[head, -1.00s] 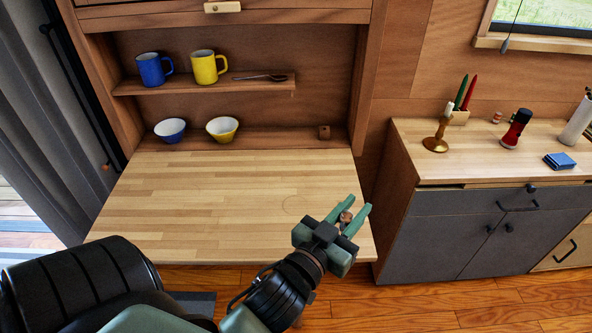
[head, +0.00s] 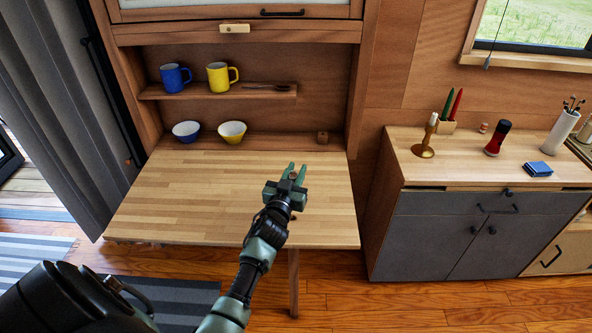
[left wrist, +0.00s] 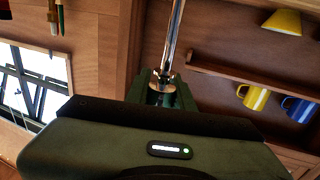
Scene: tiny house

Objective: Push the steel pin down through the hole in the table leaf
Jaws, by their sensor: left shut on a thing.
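The table leaf (head: 190,200) is a pale wooden board, lowered flat under the wall cabinet. My left gripper (head: 291,172) is over its right part and is shut on the steel pin. Only a small rounded brownish end of the pin (head: 293,175) shows between the green fingers in the head view. In the left wrist view the pin (left wrist: 175,40) is a long shiny rod running from between the fingers (left wrist: 163,85) out of the top edge. My right gripper is not in view.
Blue and yellow mugs (head: 218,76) and a spoon (head: 268,87) are on the shelf (head: 190,93). Two bowls (head: 232,132) and a small wooden block (head: 322,137) stand behind the leaf. A counter (head: 460,165) with a candlestick (head: 425,150) stands right. The leaf's left half is clear.

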